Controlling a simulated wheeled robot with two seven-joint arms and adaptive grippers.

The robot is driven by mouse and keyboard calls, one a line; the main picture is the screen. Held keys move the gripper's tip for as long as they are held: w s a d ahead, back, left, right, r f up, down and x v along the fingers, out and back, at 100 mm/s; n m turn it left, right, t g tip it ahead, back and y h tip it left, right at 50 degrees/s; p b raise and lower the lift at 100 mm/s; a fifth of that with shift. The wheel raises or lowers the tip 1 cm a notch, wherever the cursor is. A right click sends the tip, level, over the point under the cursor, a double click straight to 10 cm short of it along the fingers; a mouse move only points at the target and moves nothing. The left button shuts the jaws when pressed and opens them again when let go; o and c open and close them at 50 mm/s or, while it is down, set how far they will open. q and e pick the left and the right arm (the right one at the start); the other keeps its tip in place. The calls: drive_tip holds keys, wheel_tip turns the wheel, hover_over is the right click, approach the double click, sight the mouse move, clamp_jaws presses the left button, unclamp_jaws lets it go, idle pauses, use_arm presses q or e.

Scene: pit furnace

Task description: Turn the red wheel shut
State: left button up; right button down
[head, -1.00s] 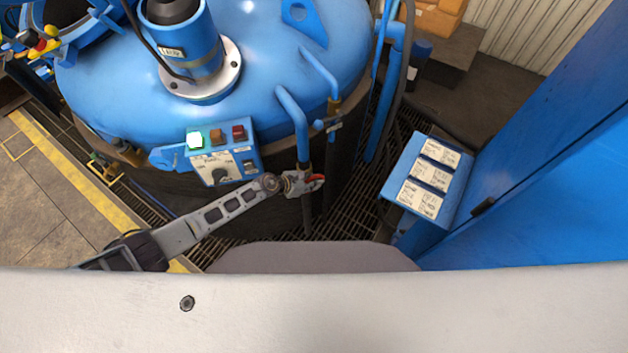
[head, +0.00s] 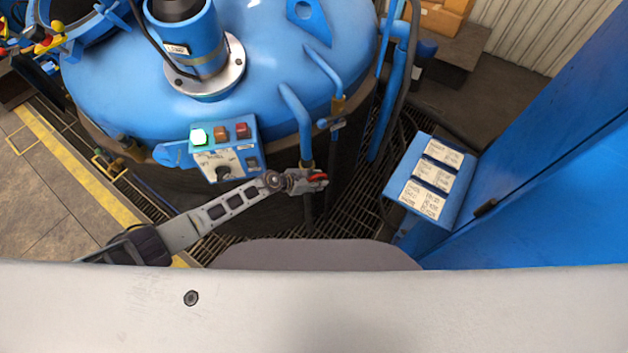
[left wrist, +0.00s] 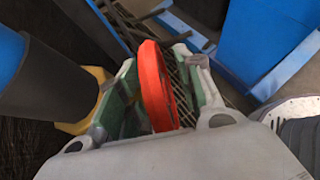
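The red wheel (head: 318,177) is on the pipe at the front of the blue furnace, and only a small part of it shows in the head view. In the left wrist view the red wheel (left wrist: 157,86) stands edge-on between the two fingers of my left gripper (left wrist: 160,85). In the head view my left gripper (head: 308,180) is at the wheel. A finger lies on each side of the rim; a gap shows on the right, and contact on the left is unclear. My right gripper is not in view.
A blue control box (head: 222,150) with a lit green button is left of the wheel. A blue pipe (head: 300,120) rises just above it. A blue stand with white labels (head: 432,182) is at the right. Dark floor grating (head: 365,215) lies between.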

use_arm(q)
drive_tip(key=shift+s+a+r, duration=0.1)
drive_tip(key=shift+a+r, duration=0.05)
drive_tip(key=shift+a, duration=0.05)
drive_tip(key=shift+v, duration=0.8)
drive_tip(key=v, duration=0.9)
drive_tip(key=shift+a+r, duration=0.25)
drive_tip(key=shift+r, duration=0.05)
drive_tip(key=shift+s, duration=0.1)
